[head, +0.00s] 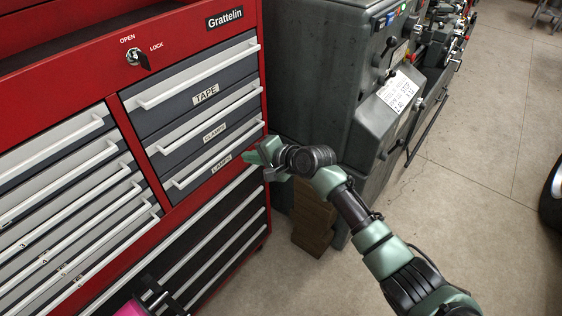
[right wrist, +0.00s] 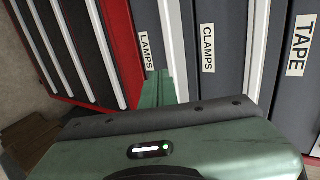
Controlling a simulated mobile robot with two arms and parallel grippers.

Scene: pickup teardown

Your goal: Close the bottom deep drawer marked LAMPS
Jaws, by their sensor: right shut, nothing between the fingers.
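The LAMPS drawer (head: 200,175) is the lowest of the right-hand drawers in the red tool chest, grey with a pale bar handle. Its front looks about in line with the drawers above; I cannot tell whether a small gap is left. Its label also shows in the right wrist view (right wrist: 146,50). My right gripper (head: 250,157) is shut and empty at the right end of this drawer's front. In the right wrist view its green fingers (right wrist: 157,90) reach to just below the label. I cannot tell whether they touch the front. My left gripper is not in view.
The CLAMPS drawer (head: 205,138) and TAPE drawer (head: 195,98) above look shut. A key (head: 138,58) sticks out of the lock. A dark grey machine (head: 310,80) stands close at the right, with brown blocks (head: 313,222) at its foot. Open floor (head: 480,175) lies farther right.

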